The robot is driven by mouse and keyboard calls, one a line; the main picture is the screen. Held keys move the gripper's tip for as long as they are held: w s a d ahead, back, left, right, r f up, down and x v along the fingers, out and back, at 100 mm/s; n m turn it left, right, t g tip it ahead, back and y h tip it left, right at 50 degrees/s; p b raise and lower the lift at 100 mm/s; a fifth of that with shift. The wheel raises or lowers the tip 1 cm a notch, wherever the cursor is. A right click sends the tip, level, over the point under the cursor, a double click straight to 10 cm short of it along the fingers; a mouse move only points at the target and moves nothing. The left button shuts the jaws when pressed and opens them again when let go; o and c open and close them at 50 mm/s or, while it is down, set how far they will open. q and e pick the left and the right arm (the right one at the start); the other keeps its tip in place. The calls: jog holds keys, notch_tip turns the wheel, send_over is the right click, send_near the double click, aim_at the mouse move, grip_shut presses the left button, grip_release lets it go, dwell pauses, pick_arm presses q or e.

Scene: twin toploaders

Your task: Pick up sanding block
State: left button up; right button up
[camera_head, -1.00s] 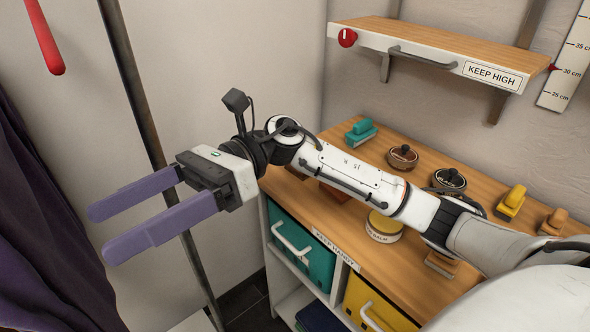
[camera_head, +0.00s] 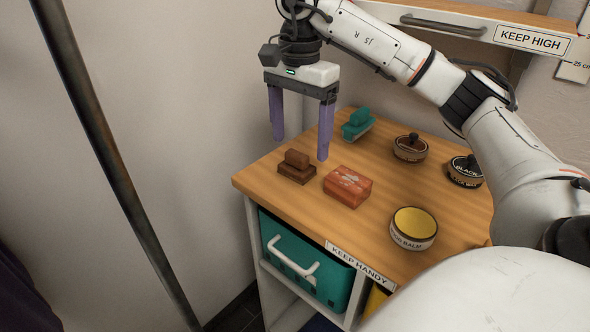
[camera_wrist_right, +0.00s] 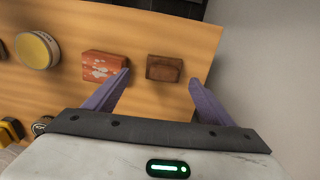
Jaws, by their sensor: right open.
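A brown block with a raised grip (camera_head: 296,167) sits on the left end of the wooden cabinet top; I cannot tell for sure if it is the sanding block. My right gripper (camera_head: 301,148) points down, open and empty, above and a little behind this block. In the right wrist view the brown block (camera_wrist_right: 164,68) shows between the two purple fingertips (camera_wrist_right: 160,77), with the gripper apart from it. A red-brown box with pale marks (camera_head: 348,186) lies just right of the block and also shows in the wrist view (camera_wrist_right: 104,65). My left gripper is out of view.
A teal block with a grip (camera_head: 357,124) stands behind. Round tins (camera_head: 410,148) and an open yellow balm tin (camera_head: 413,228) stand to the right. A shelf marked KEEP HIGH (camera_head: 530,39) hangs above right. A dark pole (camera_head: 110,150) stands left.

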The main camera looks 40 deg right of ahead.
aim_at(297, 153)
jog(key=f, duration=0.6)
jog(key=shift+w, duration=0.3)
jog(key=shift+r, duration=0.1)
jog(key=c, duration=1.2)
jog(key=shift+o, duration=0.2)
notch_tip(297, 153, up, 10)
jog(key=shift+p, duration=1.1)
